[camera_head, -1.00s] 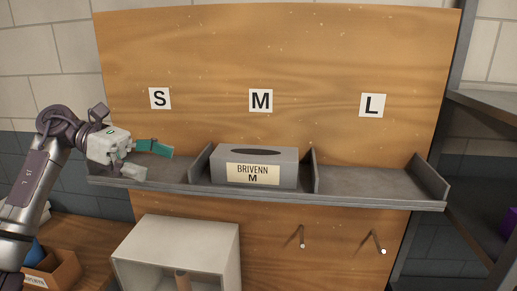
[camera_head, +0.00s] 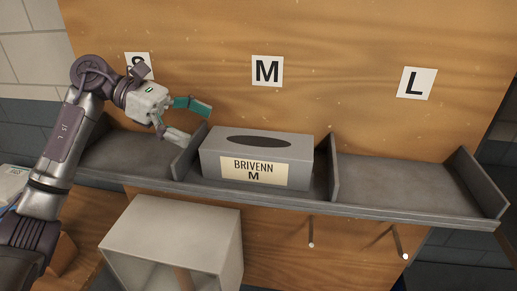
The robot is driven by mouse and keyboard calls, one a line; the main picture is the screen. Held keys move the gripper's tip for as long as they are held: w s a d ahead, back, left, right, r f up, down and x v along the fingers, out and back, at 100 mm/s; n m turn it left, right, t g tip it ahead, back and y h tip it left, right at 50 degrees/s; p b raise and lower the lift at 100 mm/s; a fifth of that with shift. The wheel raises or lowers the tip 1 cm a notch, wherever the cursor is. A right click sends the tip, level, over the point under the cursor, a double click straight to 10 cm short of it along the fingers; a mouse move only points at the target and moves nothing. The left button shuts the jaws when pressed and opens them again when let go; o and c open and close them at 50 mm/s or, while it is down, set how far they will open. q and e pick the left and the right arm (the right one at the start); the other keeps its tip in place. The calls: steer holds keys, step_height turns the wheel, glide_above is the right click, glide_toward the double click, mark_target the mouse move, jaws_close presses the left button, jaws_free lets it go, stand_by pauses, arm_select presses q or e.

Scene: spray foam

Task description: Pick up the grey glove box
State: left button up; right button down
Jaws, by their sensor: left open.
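The grey glove box (camera_head: 298,150) sits upright in the middle compartment of the shelf, under the M sign. Its front label reads BRIVENN M, and its top has a dark oval opening. My left gripper (camera_head: 196,121) is open and empty, to the left of the box and slightly above the shelf. Its fingers point right, towards the box, near the divider left of it, and do not appear to touch the box. My right gripper is not in view.
The shelf (camera_head: 395,184) has upright dividers on both sides of the box. The compartments under S and L look empty. A pale open cabinet (camera_head: 180,228) stands below. Two pegs stick out of the board under the shelf, one (camera_head: 311,232) nearer the middle.

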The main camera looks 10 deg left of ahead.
mark_target(218, 137)
arm_select(q)
steer(key=shift+w+d+f, duration=0.15)
steer(key=shift+d+f, duration=0.1)
steer(key=shift+d, duration=0.35)
steer(key=shift+w+d+f, duration=0.15)
steer(key=shift+d, duration=0.1)
steer(key=p+x, duration=0.2)
steer(key=p, duration=0.1)
steer(key=shift+s+d+f, duration=0.15)
steer(key=shift+s+d, duration=0.05)
steer(key=shift+p+x, duration=0.4)
steer(key=shift+x, duration=0.7)
steer(key=shift+d+f, duration=0.15)
steer(key=shift+f, duration=0.25)
steer(key=c, duration=0.8)
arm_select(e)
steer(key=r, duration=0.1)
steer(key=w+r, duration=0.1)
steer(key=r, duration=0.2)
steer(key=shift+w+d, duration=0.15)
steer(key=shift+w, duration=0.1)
